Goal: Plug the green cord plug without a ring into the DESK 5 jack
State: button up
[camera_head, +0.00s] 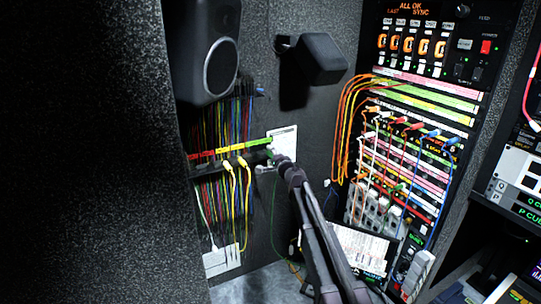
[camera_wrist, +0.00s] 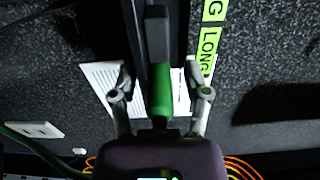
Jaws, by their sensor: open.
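In the wrist view a green plug body (camera_wrist: 160,92) with a dark upper end lies between the two fingers of my gripper (camera_wrist: 159,72). The fingers stand apart, with a gap visible on each side of the plug. No ring shows on the visible part of the plug. In the head view my gripper (camera_head: 276,157) is at the back wall by the right end of the coloured label strip (camera_head: 230,148). The plug is too small there to make out. The patch rack (camera_head: 410,150) stands at the right with several cords in it. I cannot read the DESK 5 label.
Several hanging cords (camera_head: 235,205) crowd the wall left of my gripper. A speaker (camera_head: 205,50) hangs above left, and a dark box (camera_head: 313,58) juts from the wall above. Orange cords (camera_head: 345,120) loop beside the rack.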

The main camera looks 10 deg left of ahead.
jog(key=c, duration=0.8)
jog(key=shift+w, duration=0.15)
grip_shut()
jog(key=o, duration=1.2)
grip_release()
jog(key=shift+r, duration=0.1)
jog(key=shift+o, duration=0.7)
jog(key=shift+s, duration=0.3)
jog(key=v, duration=1.1)
jog(key=shift+s+d, duration=0.25)
jog(key=shift+d, duration=0.05)
